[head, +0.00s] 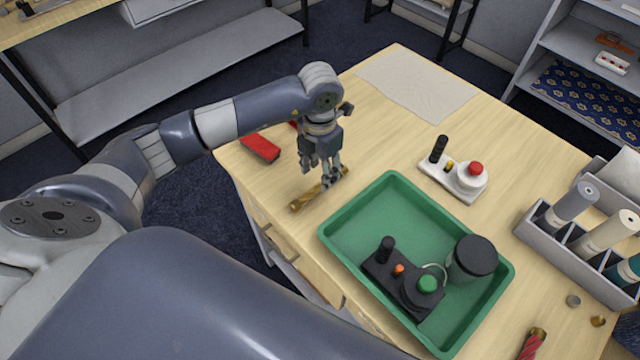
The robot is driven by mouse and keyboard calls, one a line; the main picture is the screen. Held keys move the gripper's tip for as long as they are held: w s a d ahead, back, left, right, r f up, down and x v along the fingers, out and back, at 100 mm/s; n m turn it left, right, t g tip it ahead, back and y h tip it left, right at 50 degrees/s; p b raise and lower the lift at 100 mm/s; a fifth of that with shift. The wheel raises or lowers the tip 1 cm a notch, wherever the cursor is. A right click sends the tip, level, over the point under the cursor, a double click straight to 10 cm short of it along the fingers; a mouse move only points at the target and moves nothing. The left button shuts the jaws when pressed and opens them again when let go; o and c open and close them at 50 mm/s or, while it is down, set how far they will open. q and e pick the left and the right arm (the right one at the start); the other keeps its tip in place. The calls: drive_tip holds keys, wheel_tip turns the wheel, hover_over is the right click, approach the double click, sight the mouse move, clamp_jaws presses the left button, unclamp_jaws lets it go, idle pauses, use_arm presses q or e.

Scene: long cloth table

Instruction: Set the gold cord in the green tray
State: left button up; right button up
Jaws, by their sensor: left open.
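The gold cord (306,200) is a short twisted gold bundle lying on the wooden table, left of the green tray. My left gripper (323,174) points down at the cord's far end with its fingers open. The fingers partly cover that end, and I cannot tell whether they touch it. The green tray (345,215) lies to the right of the gripper. A black device (402,285) with a green button and a dark lidded jar (471,260) stand in its near and right part. The tray's far left part is bare. My right gripper is out of view.
A red object (260,147) lies behind my left gripper. A white device with a red button (455,178) stands beyond the tray. A grey rack (575,262) of rolls is at right. A red bundle (532,344) lies near the bottom right. A pale cloth (415,84) covers the far end.

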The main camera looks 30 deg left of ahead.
use_arm(q)
drive_tip(key=shift+w+d+f+p, duration=0.1)
drive_tip(key=shift+f+p, duration=0.25)
drive_tip(key=shift+f, duration=0.7)
drive_tip(key=shift+w+d+f+p, duration=0.1)
drive_tip(key=shift+f+p, duration=0.25)
drive_tip(key=shift+f, duration=0.7)
drive_tip(key=shift+c, duration=0.6)
clamp_jaws()
